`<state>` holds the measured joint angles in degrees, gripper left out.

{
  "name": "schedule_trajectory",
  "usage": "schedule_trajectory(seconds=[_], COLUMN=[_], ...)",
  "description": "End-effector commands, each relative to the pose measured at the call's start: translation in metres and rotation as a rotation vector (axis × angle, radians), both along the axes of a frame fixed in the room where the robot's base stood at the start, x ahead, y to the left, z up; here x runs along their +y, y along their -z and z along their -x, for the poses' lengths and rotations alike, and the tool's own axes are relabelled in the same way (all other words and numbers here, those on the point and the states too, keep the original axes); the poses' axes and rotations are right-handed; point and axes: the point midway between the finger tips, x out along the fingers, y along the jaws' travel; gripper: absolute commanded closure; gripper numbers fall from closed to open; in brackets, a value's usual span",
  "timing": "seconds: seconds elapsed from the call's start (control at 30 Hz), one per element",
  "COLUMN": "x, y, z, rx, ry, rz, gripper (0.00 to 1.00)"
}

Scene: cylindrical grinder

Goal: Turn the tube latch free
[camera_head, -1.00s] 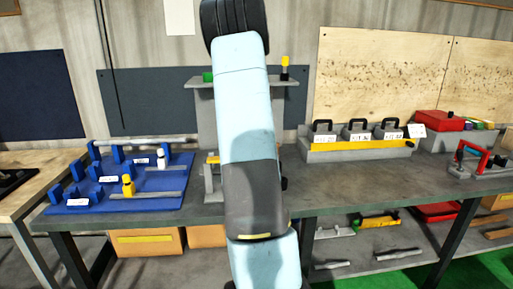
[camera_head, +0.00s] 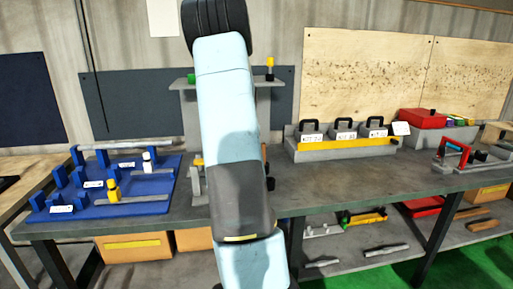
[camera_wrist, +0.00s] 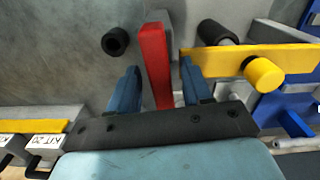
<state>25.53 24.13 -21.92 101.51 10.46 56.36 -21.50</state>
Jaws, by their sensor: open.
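My gripper (camera_wrist: 160,92) is open in the wrist view, with its two blue fingers on either side of a red bar (camera_wrist: 154,55). The bar stands between the fingers; I cannot tell whether they touch it. A yellow bar (camera_wrist: 225,58) with a round yellow knob (camera_wrist: 264,75) lies just right of the right finger. No part is plainly marked as the tube latch; the red bar may be it. In the head view my arm hides my gripper and the red bar, in front of a grey upright stand (camera_head: 190,115) on the bench.
Black cylinders (camera_wrist: 115,40) stand near the fingers. A blue rack (camera_head: 140,185) with a tube (camera_head: 140,143) and yellow and white knobs stands left on the bench (camera_head: 340,190). A grey kit holder (camera_head: 350,148) and a red box (camera_head: 422,118) stand to the right. Bare bench top lies in front of the kits.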

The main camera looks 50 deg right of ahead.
Motion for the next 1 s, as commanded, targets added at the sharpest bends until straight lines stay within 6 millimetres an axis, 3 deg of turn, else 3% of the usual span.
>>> schedule_trajectory(seconds=[0.27, 0.73, 1.0], x=[0.0, 0.0, 0.0], y=[-0.024, -0.112, -0.135], z=[0.0, 0.0, 0.0], rx=[-0.003, -0.001, 0.001], ry=[0.001, 0.0, 0.0], rz=[0.001, 0.002, 0.001], gripper=[0.51, 0.51, 0.51])
